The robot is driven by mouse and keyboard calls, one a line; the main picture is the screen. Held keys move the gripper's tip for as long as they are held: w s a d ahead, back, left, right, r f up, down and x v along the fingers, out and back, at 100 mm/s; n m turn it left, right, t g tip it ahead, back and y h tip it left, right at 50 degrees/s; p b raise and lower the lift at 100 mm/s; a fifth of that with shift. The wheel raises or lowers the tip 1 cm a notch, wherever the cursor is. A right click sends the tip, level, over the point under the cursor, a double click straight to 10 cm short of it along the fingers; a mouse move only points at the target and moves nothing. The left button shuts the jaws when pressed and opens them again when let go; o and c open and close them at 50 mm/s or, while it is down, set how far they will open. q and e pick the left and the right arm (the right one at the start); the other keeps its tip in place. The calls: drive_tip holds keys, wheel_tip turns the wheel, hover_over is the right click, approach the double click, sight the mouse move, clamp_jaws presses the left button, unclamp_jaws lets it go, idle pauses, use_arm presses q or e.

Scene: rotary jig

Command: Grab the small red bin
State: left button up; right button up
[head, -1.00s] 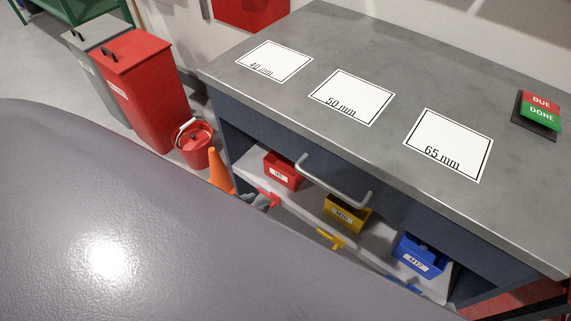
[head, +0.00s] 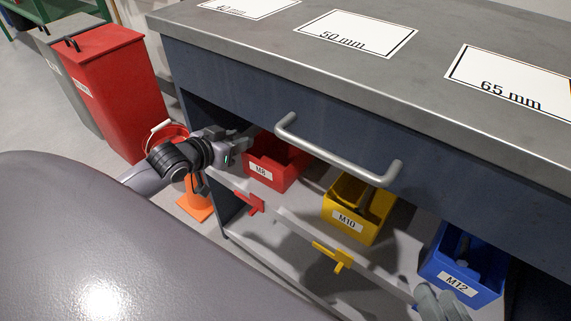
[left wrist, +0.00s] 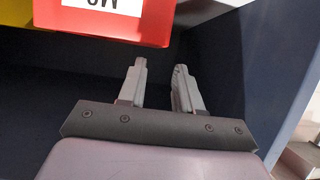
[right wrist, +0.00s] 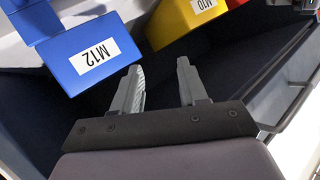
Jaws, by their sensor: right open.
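The small red bin (head: 279,167), labelled M8, sits upright at the left end of the shelf under the worktop. My left gripper (head: 246,138) is beside its left upper edge. In the left wrist view the red bin (left wrist: 152,26) shows upside down at the top, cut off by the frame. The left fingers (left wrist: 160,70) are apart with nothing between them, and the bin is beyond their tips. My right gripper (head: 440,303) is near the blue bin (head: 462,262), labelled M12. In the right wrist view its fingers (right wrist: 160,68) are open and empty.
A yellow bin (head: 352,210), labelled M10, stands between the red and blue bins. A drawer handle (head: 335,153) juts out above the shelf. Red (head: 250,203) and yellow (head: 335,256) tabs stick out from the shelf edge. An orange cone (head: 197,203) stands at the left.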

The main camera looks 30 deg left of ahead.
sight(258, 135)
use_arm(q)
drive_tip(key=shift+w+a+f, duration=0.1)
drive_tip(key=shift+w+f, duration=0.05)
drive_tip(key=shift+w, duration=0.25)
drive_tip(key=shift+w+f+b, duration=0.25)
drive_tip(key=shift+w+b, duration=0.35)
drive_tip(key=b+x, duration=0.1)
drive_tip(key=x, duration=0.1)
drive_tip(key=b+x, duration=0.2)
drive_tip(key=shift+f, duration=0.3)
drive_tip(key=shift+w+f, duration=0.15)
drive_tip(key=shift+w, duration=0.35)
use_arm(e)
drive_tip(key=shift+s+d+f+n+t+h, duration=0.1)
drive_tip(key=shift+s+d+n+t+h, duration=0.15)
drive_tip(key=shift+d+t, duration=0.3)
drive_tip(key=shift+d+f+n+t+h, duration=0.15)
drive_tip(key=shift+d+n+t, duration=0.2)
drive_tip(key=shift+d, duration=0.3)
drive_tip(key=shift+r, duration=0.1)
use_arm(q)
clamp_jaws()
